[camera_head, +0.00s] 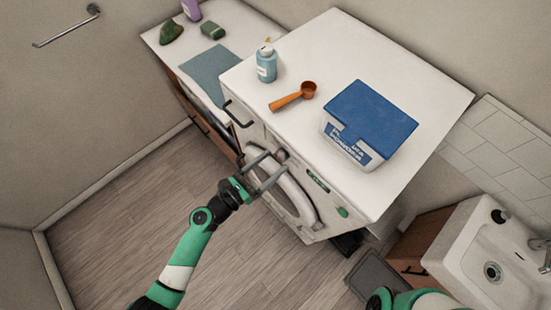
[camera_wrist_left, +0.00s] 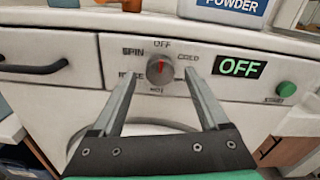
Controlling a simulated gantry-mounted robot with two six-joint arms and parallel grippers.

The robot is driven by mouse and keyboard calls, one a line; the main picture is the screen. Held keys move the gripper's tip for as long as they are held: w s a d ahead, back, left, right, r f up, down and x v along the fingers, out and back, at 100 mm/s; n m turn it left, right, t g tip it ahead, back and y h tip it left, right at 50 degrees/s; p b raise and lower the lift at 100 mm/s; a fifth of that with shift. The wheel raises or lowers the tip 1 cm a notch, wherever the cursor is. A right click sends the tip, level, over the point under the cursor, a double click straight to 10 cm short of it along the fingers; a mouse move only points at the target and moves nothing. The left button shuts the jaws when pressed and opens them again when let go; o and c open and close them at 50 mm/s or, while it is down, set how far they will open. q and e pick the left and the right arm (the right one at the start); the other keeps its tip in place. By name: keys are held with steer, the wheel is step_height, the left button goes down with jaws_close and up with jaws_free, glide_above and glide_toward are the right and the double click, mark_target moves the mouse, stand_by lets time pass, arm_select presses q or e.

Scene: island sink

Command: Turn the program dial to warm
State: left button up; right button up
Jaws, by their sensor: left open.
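The program dial (camera_wrist_left: 159,70) is a round grey knob on the washer's white front panel, with a red pointer mark turned up toward OFF. Labels SPIN, OFF, COLD, HOT and a partly covered one on the lower left ring it. No WARM label can be read; the right finger covers part of the ring. The display (camera_wrist_left: 239,67) reads OFF in green. My left gripper (camera_head: 275,163) is open in front of the panel. In the left wrist view its fingers (camera_wrist_left: 160,80) stand either side of the dial, with nothing held. Contact cannot be told.
A green start button (camera_wrist_left: 287,89) is right of the display. A black drawer handle (camera_head: 238,114) juts out left of the dial.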

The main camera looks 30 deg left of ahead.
arm_select(q)
steer(key=shift+x, duration=0.95)
jaws_close()
